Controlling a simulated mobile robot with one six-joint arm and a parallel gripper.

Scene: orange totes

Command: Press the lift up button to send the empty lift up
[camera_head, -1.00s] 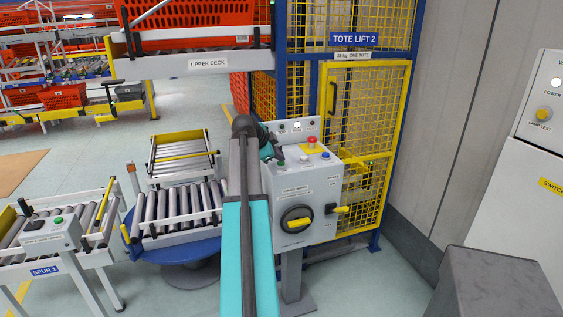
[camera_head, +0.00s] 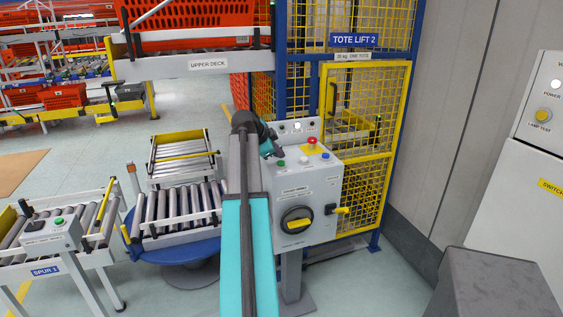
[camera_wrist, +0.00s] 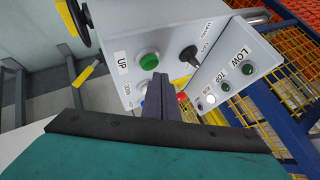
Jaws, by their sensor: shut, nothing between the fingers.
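The control box (camera_head: 308,185) stands in front of the lift cage. Its green button (camera_head: 281,162) shows on the sloped top, and the wrist view shows the green button (camera_wrist: 149,61) beside an UP label. My gripper (camera_head: 276,153) is shut and empty, just above and apart from the button; its fingers (camera_wrist: 158,82) also show in the wrist view. Inside the yellow mesh, the lift platform (camera_head: 352,132) sits at mid-height behind the door, with no tote visible on it. One lamp (camera_head: 297,126) on the box's back panel is lit white.
A red stop button (camera_head: 311,141) on a yellow base and a white button (camera_head: 303,160) are close by on the box. The upper deck (camera_head: 190,67) holds an orange tote. A grey block (camera_head: 500,280) stands at right.

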